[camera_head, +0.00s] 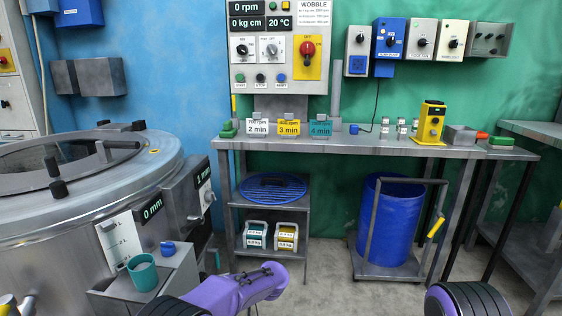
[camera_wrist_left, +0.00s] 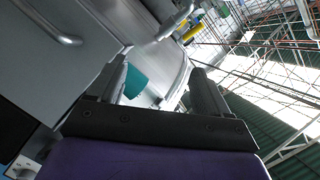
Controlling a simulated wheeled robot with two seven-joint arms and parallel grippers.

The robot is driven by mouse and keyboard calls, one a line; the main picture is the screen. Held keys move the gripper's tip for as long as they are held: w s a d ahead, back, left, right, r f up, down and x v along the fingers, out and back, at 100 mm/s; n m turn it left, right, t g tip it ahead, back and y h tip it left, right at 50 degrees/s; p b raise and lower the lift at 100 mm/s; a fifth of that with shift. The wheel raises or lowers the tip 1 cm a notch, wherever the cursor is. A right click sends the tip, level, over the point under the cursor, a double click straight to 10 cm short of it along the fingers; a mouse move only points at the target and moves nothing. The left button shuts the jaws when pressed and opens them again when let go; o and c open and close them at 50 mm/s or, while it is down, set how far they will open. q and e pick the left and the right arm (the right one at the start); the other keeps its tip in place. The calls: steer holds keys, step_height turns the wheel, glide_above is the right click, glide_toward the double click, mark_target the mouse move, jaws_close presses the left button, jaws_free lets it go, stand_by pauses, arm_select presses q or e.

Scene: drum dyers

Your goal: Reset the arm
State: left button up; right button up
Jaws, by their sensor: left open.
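In the left wrist view my left gripper (camera_wrist_left: 162,84) is open. Its two dark fingers stand well apart with nothing held between them, and a teal shape shows beyond the left finger. In the head view a purple section of my arm (camera_head: 235,291) crosses the lower middle, and another purple and black section (camera_head: 468,300) shows at the bottom right. Neither gripper's fingers can be made out in the head view. My right gripper is out of sight.
A large steel drum machine (camera_head: 60,215) fills the left, with a teal cup (camera_head: 143,271) on its front ledge. A steel bench (camera_head: 350,149) runs along the wall. A blue barrel (camera_head: 388,222) stands on a trolley beneath it. Some floor (camera_head: 325,285) is clear.

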arm_select(q)
steer(key=w+a+f+m+t, duration=0.1)
steer(key=w+a+f+t, duration=0.35)
steer(key=t, duration=0.85)
steer(key=s+a+f+m+t+h, duration=0.25)
steer(key=s+f+h, duration=0.3)
steer(key=f, duration=0.55)
steer(key=s+f+g+h, duration=0.2)
steer(key=s+f+h, duration=0.15)
steer(key=s, duration=0.45)
steer(key=s+f+g+h, duration=0.2)
steer(key=s+f, duration=0.3)
steer(key=s, duration=0.3)
steer(key=s+a+g+h, duration=0.15)
steer(key=s+g, duration=0.35)
steer(key=s, duration=1.3)
step_height(320, 180, up, 21)
steer(key=p, duration=2)
steer(key=shift+w+a, duration=0.3)
